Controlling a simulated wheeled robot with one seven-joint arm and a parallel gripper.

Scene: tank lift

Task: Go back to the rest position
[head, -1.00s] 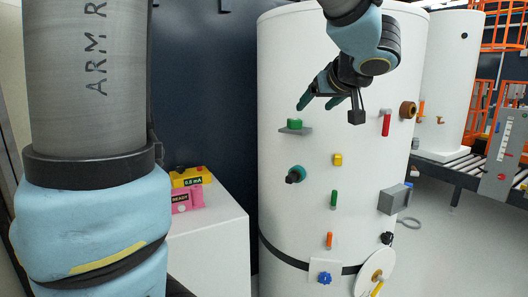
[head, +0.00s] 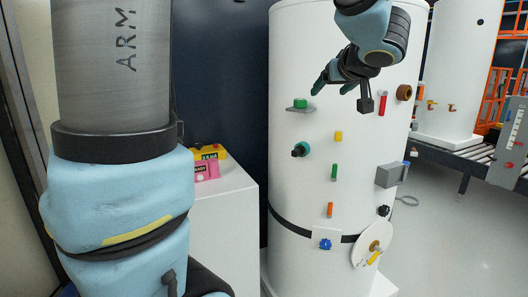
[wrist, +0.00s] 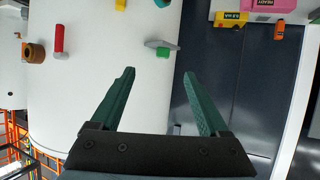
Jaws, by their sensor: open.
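My gripper (head: 334,85) is in front of the upper part of a white tank (head: 370,150) in the head view. Its two green fingers are spread apart with nothing between them, as the wrist view (wrist: 158,95) also shows.
The tank carries a red handle (head: 383,104), a brown knob (head: 404,92), a grey box (head: 389,176) and a white disc (head: 372,246). A white cabinet (head: 224,225) at left holds yellow (head: 209,152) and pink (head: 207,170) devices. A conveyor (head: 465,160) stands at right.

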